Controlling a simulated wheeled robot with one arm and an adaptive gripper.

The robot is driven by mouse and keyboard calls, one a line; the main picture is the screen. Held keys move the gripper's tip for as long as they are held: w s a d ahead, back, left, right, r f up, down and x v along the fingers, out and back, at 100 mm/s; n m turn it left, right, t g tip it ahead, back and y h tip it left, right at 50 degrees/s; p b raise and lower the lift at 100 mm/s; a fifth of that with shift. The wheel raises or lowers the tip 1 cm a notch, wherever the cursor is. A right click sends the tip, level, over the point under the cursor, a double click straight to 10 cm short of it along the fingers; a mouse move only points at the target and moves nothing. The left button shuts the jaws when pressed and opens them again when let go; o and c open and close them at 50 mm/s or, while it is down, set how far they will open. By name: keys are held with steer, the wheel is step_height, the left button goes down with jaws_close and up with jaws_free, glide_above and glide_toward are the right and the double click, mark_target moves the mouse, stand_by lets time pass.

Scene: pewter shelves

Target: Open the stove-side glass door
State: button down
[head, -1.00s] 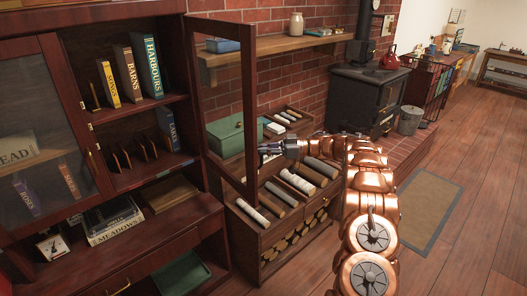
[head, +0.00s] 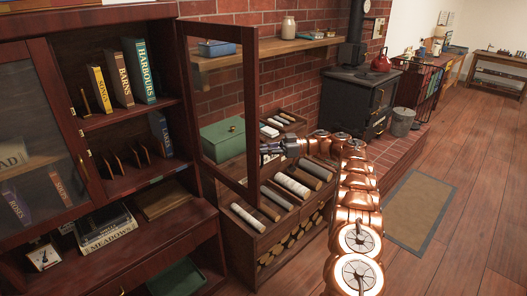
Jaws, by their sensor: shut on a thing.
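The stove-side glass door (head: 250,100) is a dark red-brown wooden frame with a clear pane. It stands swung well out from the bookcase (head: 100,28), on the side toward the black stove (head: 350,100). Shelves with books show uncovered to its left. My gripper (head: 266,154) is at the door's outer upright, low on its free edge, and is shut on the door there. The handle is not clearly visible behind the fingers. My copper arm reaches in from the lower right.
The other glass door (head: 40,130) covers the left shelves. A low log cabinet (head: 240,235) with rolled papers and a green box (head: 222,138) stands behind and below the open door. A brick hearth (head: 372,155) lies by the stove. The wooden floor (head: 470,190) is clear on the right.

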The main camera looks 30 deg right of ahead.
steer(key=shift+w+a+r, duration=0.1)
steer(key=shift+r, duration=0.25)
steer(key=c, duration=1.2)
jaws_free()
steer(key=shift+w, duration=0.1)
steer(key=shift+c, duration=0.2)
steer(key=shift+o, duration=0.2)
steer(key=shift+f, duration=0.1)
steer(key=shift+s+a, duration=0.15)
steer(key=shift+s, duration=0.1)
